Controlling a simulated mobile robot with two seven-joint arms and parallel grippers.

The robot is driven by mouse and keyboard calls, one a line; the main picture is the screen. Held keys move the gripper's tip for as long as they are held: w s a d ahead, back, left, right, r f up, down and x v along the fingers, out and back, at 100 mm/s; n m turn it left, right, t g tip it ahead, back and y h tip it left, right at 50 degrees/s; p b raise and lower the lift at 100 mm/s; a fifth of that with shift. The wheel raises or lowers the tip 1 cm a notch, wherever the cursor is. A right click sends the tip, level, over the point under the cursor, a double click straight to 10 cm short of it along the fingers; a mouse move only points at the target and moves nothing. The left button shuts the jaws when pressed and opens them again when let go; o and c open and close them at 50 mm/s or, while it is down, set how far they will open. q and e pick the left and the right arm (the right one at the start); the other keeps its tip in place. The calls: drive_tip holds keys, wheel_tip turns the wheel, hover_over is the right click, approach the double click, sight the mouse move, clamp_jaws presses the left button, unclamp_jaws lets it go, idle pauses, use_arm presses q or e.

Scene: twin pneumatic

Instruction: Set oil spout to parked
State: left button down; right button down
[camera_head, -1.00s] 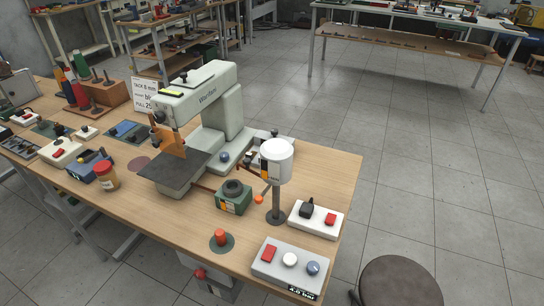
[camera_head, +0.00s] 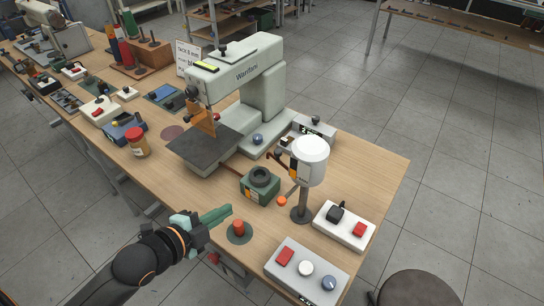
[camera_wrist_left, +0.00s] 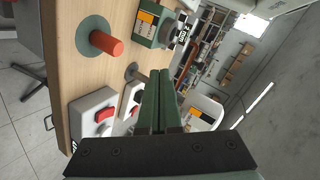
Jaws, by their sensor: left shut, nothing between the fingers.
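A white oil canister (camera_head: 310,160) stands on a dark post with a round base, right of the sewing-type machine. A thin arm with an orange ball tip (camera_head: 282,201) slants down-left from beside the canister; it looks like the spout, but I cannot tell its set position. My left gripper (camera_head: 226,212) is shut and empty, with green fingers pointing right, above the table's front edge. It is left of the orange ball and apart from it. My right gripper is not in view.
An orange peg (camera_head: 238,227) on a green disc stands close by my left fingertips. A green box with a black ring (camera_head: 260,186) sits beyond. A white switch box (camera_head: 344,226) and a grey control box (camera_head: 306,270) stand at the right. The machine (camera_head: 263,85) stands behind.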

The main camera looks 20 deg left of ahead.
sight(275, 154)
use_arm(q)
wheel_tip(275, 154, up, 6)
drive_tip(key=w+m+t+h, duration=0.2)
drive_tip(key=m, duration=0.4)
drive_tip(key=shift+w+h, duration=0.25)
drive_tip(key=shift+h, duration=0.05)
drive_tip(key=shift+w+f, duration=0.1)
drive_tip(key=shift+f, duration=0.05)
drive_tip(key=p+x, duration=0.1)
drive_tip(key=x, duration=1.2)
drive_tip(key=shift+w+d, duration=0.1)
drive_tip(key=shift+w, duration=0.3)
